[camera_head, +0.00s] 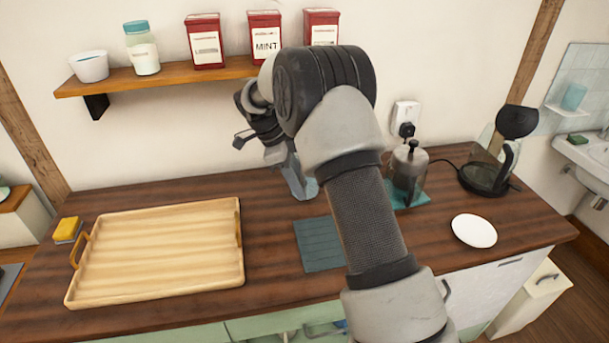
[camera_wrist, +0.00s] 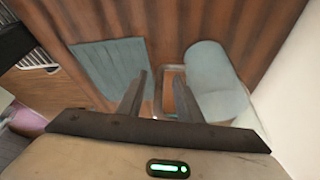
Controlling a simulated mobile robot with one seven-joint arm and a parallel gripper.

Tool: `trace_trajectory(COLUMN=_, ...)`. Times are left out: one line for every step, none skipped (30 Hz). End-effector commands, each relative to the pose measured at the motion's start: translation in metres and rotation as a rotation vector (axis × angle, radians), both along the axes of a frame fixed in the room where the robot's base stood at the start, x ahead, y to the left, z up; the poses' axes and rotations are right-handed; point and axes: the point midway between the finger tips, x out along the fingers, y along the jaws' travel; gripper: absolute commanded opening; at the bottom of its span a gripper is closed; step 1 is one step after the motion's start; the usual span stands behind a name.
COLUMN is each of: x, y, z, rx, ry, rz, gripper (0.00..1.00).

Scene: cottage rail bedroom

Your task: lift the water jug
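The water jug (camera_head: 301,183) is a pale blue-grey vessel on the wooden counter, largely hidden behind my arm in the head view. In the wrist view the jug (camera_wrist: 215,82) is on the right, with its squared handle on its left side. My gripper (camera_wrist: 160,78) is open above the counter, with its fingers apart around the handle region. The right finger overlaps the handle in the picture. I cannot tell whether either finger touches it.
A teal mat (camera_head: 320,244) lies in front of the jug. A wooden tray (camera_head: 160,250) is on the left. A French press (camera_head: 408,168), a glass kettle (camera_head: 485,175) and a white plate (camera_head: 474,231) are on the right. A shelf (camera_head: 160,76) with tins is above.

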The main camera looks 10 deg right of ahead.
Motion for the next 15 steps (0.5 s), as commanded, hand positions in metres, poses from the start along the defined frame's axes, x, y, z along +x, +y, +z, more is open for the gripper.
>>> trace_trajectory(x=-0.0006, y=-0.0016, z=-0.005, rx=0.0, ry=0.001, rz=0.0, gripper=0.33)
trace_trajectory(x=-0.0009, y=-0.0021, z=-0.0068, rx=0.0, ry=0.001, rz=0.0, gripper=0.33)
trace_trajectory(x=-0.0011, y=-0.0026, z=-0.0084, rx=0.0, ry=0.001, rz=0.001, gripper=0.33)
trace_trajectory(x=-0.0012, y=-0.0028, z=-0.009, rx=0.001, ry=0.0, rz=0.001, gripper=0.33)
trace_trajectory(x=-0.0012, y=-0.0029, z=-0.0093, rx=0.001, ry=0.0, rz=0.001, gripper=0.33)
trace_trajectory(x=-0.0011, y=-0.0029, z=-0.0093, rx=0.001, ry=0.0, rz=0.001, gripper=0.33)
trace_trajectory(x=-0.0011, y=-0.0028, z=-0.0091, rx=0.001, ry=0.0, rz=0.001, gripper=0.33)
trace_trajectory(x=-0.001, y=-0.0028, z=-0.009, rx=0.001, ry=0.0, rz=0.001, gripper=0.33)
trace_trajectory(x=-0.001, y=-0.0028, z=-0.009, rx=0.001, ry=0.0, rz=0.001, gripper=0.33)
trace_trajectory(x=-0.001, y=-0.0028, z=-0.009, rx=0.001, ry=0.0, rz=0.001, gripper=0.33)
trace_trajectory(x=-0.001, y=-0.0028, z=-0.009, rx=0.001, ry=0.0, rz=0.001, gripper=0.28)
trace_trajectory(x=-0.0009, y=-0.0029, z=-0.0088, rx=0.001, ry=0.0, rz=0.001, gripper=0.21)
trace_trajectory(x=-0.0009, y=-0.0029, z=-0.0088, rx=0.001, ry=0.0, rz=0.0, gripper=0.16)
trace_trajectory(x=-0.0009, y=-0.0028, z=-0.0087, rx=0.001, ry=-0.001, rz=0.001, gripper=0.11)
trace_trajectory(x=-0.0009, y=-0.0028, z=-0.0087, rx=0.001, ry=-0.001, rz=0.0, gripper=0.04)
